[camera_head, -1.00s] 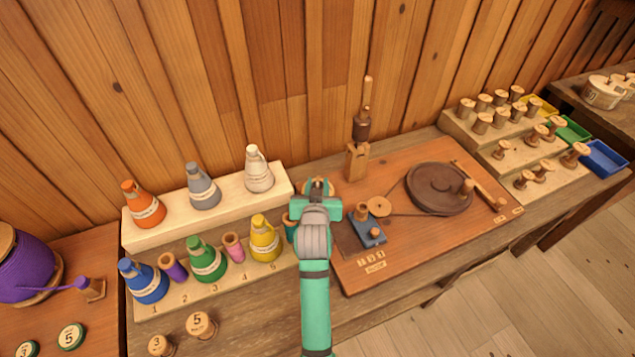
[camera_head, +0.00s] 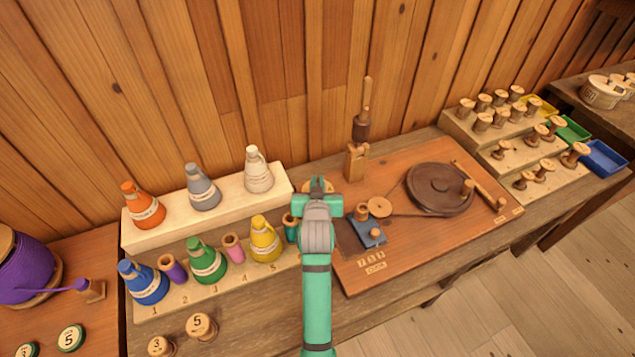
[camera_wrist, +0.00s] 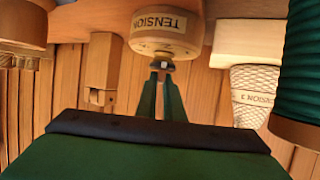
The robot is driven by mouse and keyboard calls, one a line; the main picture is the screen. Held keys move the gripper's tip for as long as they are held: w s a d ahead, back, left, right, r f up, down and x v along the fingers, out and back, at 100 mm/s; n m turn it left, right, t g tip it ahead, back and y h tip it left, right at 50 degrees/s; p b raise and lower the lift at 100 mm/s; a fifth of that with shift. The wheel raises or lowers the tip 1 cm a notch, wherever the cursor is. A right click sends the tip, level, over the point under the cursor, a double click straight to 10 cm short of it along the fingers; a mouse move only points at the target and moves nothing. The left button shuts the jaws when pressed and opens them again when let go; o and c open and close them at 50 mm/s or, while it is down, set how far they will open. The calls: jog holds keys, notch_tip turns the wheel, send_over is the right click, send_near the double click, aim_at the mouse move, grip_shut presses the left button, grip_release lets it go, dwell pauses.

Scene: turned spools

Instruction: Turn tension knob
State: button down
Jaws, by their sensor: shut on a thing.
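The tension knob (camera_wrist: 166,32) is a round wooden part with "TENSION" on its label, at the top middle of the wrist view. My gripper (camera_wrist: 160,72) has its two dark green fingers close together, shut on a small part just below the labelled wood. In the head view my gripper (camera_head: 319,205) is at the left end of the wooden winder board (camera_head: 430,245). There my own wrist hides most of the knob, and only a bit of wood shows behind it.
Yarn cones, among them a yellow one (camera_head: 265,238) and a white one (camera_head: 258,170), stand close on the left. A blue block (camera_head: 366,232), a small wooden pulley (camera_head: 379,207) and a dark wheel (camera_head: 438,188) are on the right. A wooden post (camera_head: 357,160) stands behind.

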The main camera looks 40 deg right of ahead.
jog(key=shift+s+d+n+t+y, duration=0.1)
jog(key=shift+n+t+y, duration=0.3)
jog(key=shift+n+y, duration=0.25)
jog(key=shift+s+d+n+t+y, duration=0.1)
jog(key=shift+n+t+y, duration=0.3)
jog(key=shift+n+y, duration=0.2)
jog(key=n+t+y, duration=0.1)
jog(key=n+y, duration=0.2)
jog(key=shift+d+y, duration=0.15)
jog(key=shift+y, duration=0.2)
jog(key=shift+w+n+y, duration=0.1)
jog(key=shift+n+y, duration=1.85)
jog(key=shift+y, duration=0.15)
jog(key=c, duration=1.9)
grip_release()
jog(key=shift+o, duration=0.2)
